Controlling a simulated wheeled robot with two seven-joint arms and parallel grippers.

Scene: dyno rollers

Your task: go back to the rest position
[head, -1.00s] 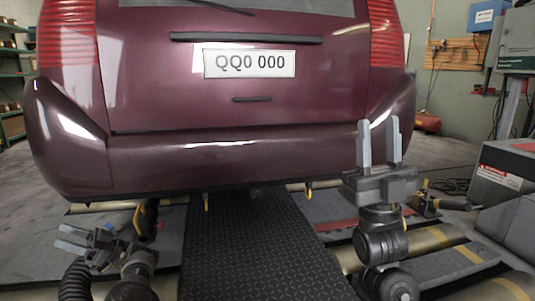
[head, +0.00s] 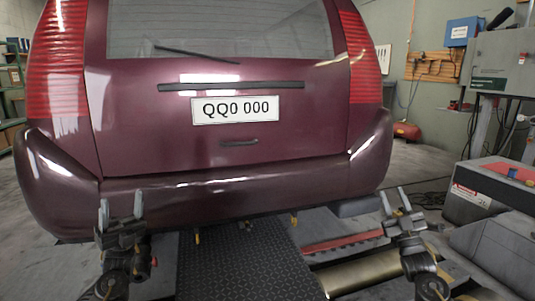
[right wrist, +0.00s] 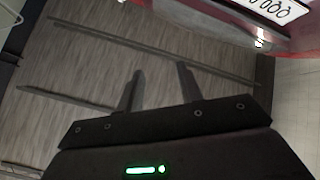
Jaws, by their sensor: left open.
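My left gripper (head: 120,207) is upright in front of the car's left bumper in the head view. Its two fingers point up, apart, with nothing between them. My right gripper (head: 395,202) is at the right of the head view, fingers up and tilted a little left, also empty. In the right wrist view its fingers (right wrist: 161,88) stand apart with nothing between them.
A maroon car (head: 230,150) with a plate (head: 235,109) stands ahead. A dark ramp plate (head: 235,262) and a roller (head: 360,270) lie on the floor below. A grey machine (head: 490,190) and a cabinet (head: 503,62) stand at the right.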

